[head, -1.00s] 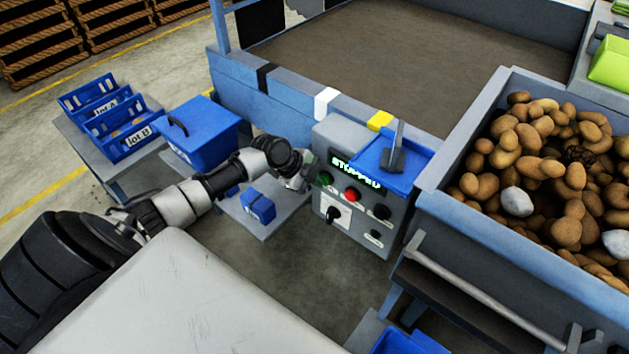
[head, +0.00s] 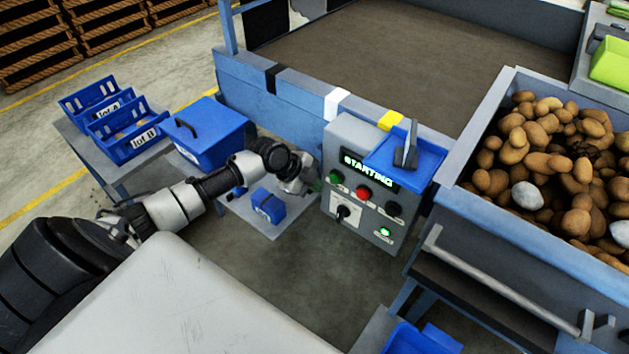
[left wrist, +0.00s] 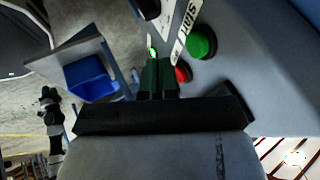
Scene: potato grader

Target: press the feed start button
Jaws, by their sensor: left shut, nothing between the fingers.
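The grey control panel (head: 350,150) has a display (head: 369,171) reading "STARTING". The green start button (head: 336,177) is at the panel's upper left, beside a red button (head: 363,193). In the left wrist view the green button (left wrist: 201,42) sits by a "START" label, with the red button (left wrist: 182,73) near it. My left gripper (head: 313,184) is just left of the panel, close to the green button. In the wrist view its fingers (left wrist: 157,64) are together and empty, appearing beside the green button; contact cannot be told.
A black knob (head: 393,209), a selector switch (head: 343,212) and a lit green lamp (head: 384,231) are on the panel. A blue tray (head: 425,160) sits at its top right. The potato bin (head: 463,185) stands right; blue crates (head: 130,148) are left.

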